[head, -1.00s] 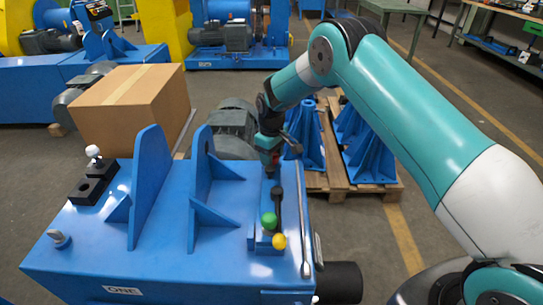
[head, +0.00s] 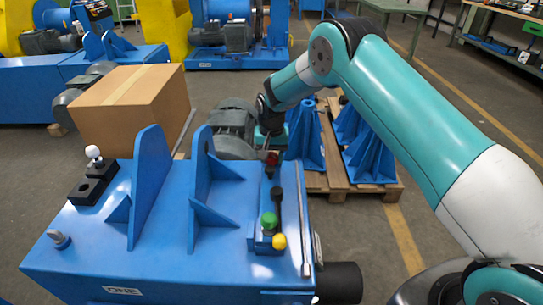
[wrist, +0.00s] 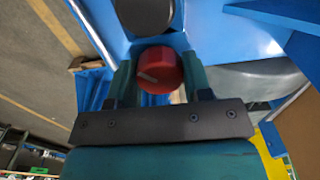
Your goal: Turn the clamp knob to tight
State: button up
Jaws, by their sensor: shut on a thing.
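The clamp knob (wrist: 160,66) is a round red knob with a pale line across its face; in the wrist view it sits between my two fingers. It also shows in the head view as a small red spot (head: 272,158) at the far right end of the blue machine base. My gripper (wrist: 159,76) is shut on the knob, one teal finger on each side. In the head view my gripper (head: 272,146) is small and its fingers are hard to make out.
The blue base (head: 160,255) carries upright blue brackets, a green ball (head: 269,219), a yellow ball (head: 279,241) and a dark lever (head: 276,205) near the knob. A grey motor (head: 232,128) stands just left of my gripper. A cardboard box (head: 130,108) is further left.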

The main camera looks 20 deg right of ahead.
aim_at(271, 155)
jog(key=m, duration=0.4)
jog(key=shift+m, duration=0.3)
jog(key=m, duration=0.4)
jog(key=shift+m, duration=0.3)
jog(key=o, duration=0.6)
jog(key=shift+o, duration=0.2)
notch_tip(271, 155, up, 18)
jog(key=shift+f, duration=0.25)
jog(key=shift+a, duration=0.1)
